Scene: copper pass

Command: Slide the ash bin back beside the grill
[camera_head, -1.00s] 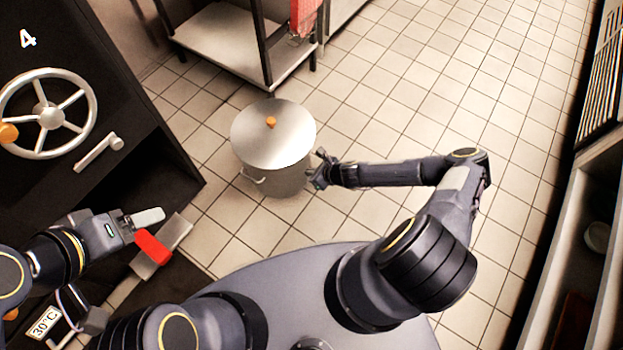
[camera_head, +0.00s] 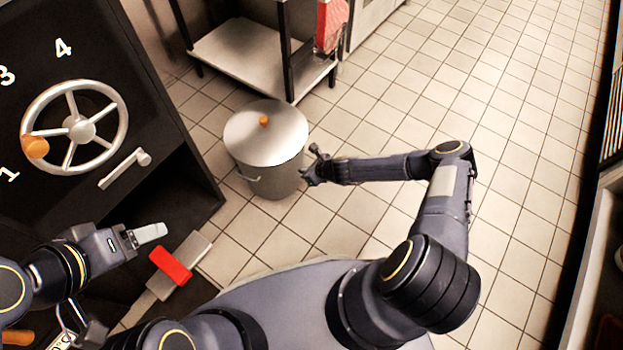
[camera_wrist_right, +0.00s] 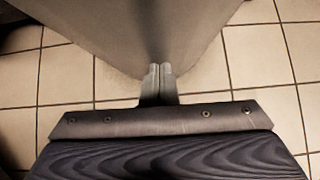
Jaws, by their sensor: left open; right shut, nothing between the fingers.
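The ash bin (camera_head: 270,178) is a round grey metal bin with a domed lid (camera_head: 250,138), an orange knob and a side handle. It stands upright on the tiled floor, a little right of the black grill cabinet (camera_head: 165,130). My right gripper (camera_head: 308,170) is shut and empty at the bin's right side, and in the right wrist view its fingertips (camera_wrist_right: 158,72) lie against or very close to the bin wall (camera_wrist_right: 150,35); contact is not certain. My left gripper (camera_head: 150,234) is open and empty in front of the cabinet's lower part, away from the bin.
A steel table with a low shelf (camera_head: 235,55) stands behind the bin, with a red cloth (camera_head: 331,25) hanging at its right. The cabinet carries a spoked handwheel (camera_head: 78,128). A red block (camera_head: 170,264) on a grey strip is near my left gripper. Floor at right is open.

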